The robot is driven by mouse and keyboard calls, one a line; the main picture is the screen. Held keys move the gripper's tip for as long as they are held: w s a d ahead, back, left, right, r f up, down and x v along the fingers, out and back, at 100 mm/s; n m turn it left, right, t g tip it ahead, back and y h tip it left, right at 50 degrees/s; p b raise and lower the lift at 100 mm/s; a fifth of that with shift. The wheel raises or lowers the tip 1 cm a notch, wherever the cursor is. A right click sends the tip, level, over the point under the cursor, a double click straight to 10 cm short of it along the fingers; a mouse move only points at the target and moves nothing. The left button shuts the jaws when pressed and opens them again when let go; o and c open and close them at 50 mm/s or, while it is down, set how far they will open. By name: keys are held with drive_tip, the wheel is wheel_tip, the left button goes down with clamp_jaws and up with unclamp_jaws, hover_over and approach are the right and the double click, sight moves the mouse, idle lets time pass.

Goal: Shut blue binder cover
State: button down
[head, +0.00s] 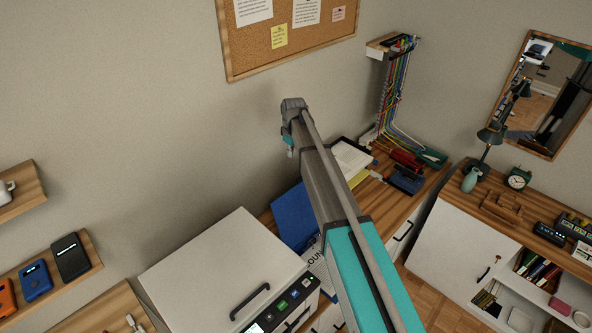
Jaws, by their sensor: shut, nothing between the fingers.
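The blue binder cover (293,216) shows as a flat blue panel on the wooden desk, left of my arm. My arm crosses the middle of the head view and hides the right part of the binder, so I cannot tell the cover's exact angle. My gripper (290,152) is small at the far end of the arm, pointing down. It is shut and empty, above the blue cover in the picture and apart from it.
A white cabinet (215,265) with a black handle and coloured buttons stands left of the binder. Behind my arm are a paper tray (350,158), a red stapler-like object (405,160) and hanging coloured cables (393,90). A lamp (490,135) stands on the right cabinet.

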drive_tip(key=shift+f, duration=0.2)
idle(0.4)
wheel_tip(320, 180, down, 10)
drive_tip(key=b, duration=1)
drive_tip(key=shift+s+d+r+p, duration=0.25)
drive_tip(key=shift+s+d+r, duration=0.15)
drive_tip(key=shift+s+d, duration=0.15)
drive_tip(key=shift+s+d+r+p, duration=0.25)
drive_tip(key=shift+s+d+r, duration=0.1)
drive_tip(key=shift+s+d, duration=0.2)
